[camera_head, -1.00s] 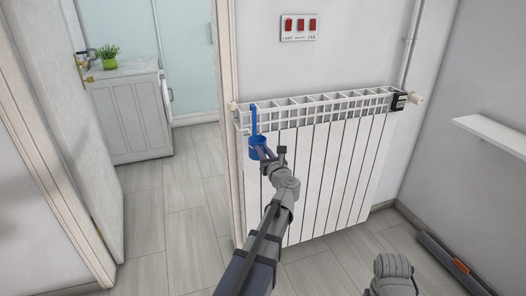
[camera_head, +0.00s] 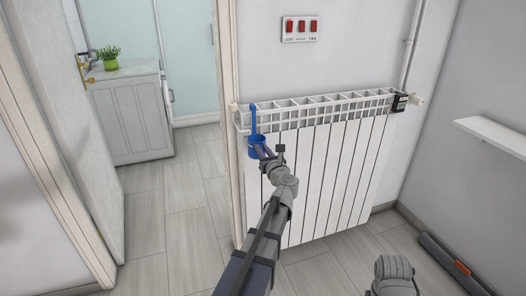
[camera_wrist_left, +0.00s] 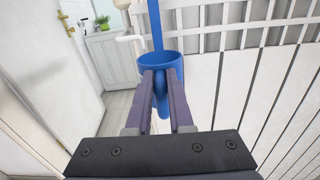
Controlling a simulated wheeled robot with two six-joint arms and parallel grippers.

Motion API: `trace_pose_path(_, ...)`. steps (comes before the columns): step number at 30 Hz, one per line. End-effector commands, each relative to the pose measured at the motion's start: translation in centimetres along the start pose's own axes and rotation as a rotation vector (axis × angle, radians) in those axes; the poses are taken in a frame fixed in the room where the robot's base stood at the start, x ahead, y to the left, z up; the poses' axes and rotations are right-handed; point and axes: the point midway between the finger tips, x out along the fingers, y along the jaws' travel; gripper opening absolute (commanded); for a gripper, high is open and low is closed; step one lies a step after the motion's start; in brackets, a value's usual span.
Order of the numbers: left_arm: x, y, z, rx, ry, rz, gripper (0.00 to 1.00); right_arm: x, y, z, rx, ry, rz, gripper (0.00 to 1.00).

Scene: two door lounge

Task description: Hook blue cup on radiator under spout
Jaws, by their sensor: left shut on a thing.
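The blue cup (camera_head: 254,141) has a long upright strap and is in front of the left end of the white radiator (camera_head: 322,165). The strap's top reaches the radiator's top grille; I cannot tell whether it is hooked over a bar. My left gripper (camera_head: 264,153) is shut on the cup's near side. The spout appears to be the white valve fitting (camera_wrist_left: 128,38) beside the cup, though this is uncertain. My right gripper is out of view.
A black box (camera_head: 399,103) sits at the radiator's right end, beside a vertical pipe. A door frame (camera_head: 226,120) stands close to the left of the cup. A white shelf (camera_head: 492,136) is on the right wall. A long grey item (camera_head: 452,262) lies on the floor.

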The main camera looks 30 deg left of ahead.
Motion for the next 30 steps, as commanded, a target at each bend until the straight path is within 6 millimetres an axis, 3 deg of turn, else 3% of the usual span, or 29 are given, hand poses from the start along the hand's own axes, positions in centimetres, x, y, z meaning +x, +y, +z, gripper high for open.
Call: trace_pose_path(30,2.3,0.0,0.0,0.0,0.0,0.0,0.0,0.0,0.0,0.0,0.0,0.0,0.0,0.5)
